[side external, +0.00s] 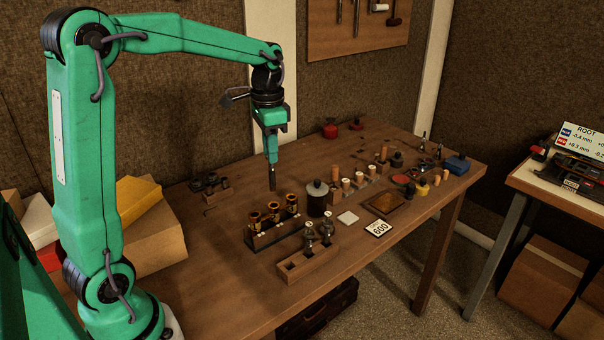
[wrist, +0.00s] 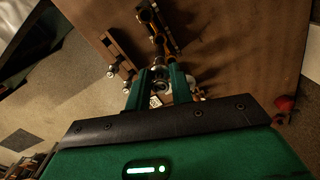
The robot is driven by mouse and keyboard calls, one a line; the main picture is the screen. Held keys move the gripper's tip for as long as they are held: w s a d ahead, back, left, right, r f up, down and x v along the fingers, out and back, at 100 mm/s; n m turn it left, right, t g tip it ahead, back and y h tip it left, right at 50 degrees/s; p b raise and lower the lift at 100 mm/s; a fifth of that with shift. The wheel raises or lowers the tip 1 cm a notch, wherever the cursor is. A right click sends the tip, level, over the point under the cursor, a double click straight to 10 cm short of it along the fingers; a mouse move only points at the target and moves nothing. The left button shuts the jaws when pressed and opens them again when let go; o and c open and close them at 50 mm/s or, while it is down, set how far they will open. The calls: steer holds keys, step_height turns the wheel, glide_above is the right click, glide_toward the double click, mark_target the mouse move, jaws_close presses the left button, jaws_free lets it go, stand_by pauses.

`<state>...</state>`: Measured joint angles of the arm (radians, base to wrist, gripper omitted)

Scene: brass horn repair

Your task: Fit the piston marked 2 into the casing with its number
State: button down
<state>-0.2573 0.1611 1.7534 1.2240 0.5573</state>
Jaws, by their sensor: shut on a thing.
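My gripper (side external: 271,160) is shut on a piston (side external: 272,181), a dark upright cylinder held above the bench. In the wrist view the piston (wrist: 160,76) sits between the two green fingers; its number cannot be read. The casing block (side external: 273,234) stands below and in front of it, with three brass-rimmed casings (side external: 273,212) in a row. The piston is apart from the casings. The wooden rack (side external: 304,266) in front holds two pistons (side external: 317,233) at its right part; its left slot is empty. The casing numbers are too small to read.
A dark lidded jar (side external: 317,199) stands right of the casings. Several small tools and bottles crowd the back right. The bench's front left is clear.

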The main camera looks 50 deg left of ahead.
mark_target(273, 190)
steer(key=shift+f, duration=1.6)
steer(key=shift+f, duration=4)
stand_by(1.2)
steer(key=c, duration=0.8)
jaws_free()
steer(key=shift+c, duration=0.2)
steer(key=shift+r, duration=0.15)
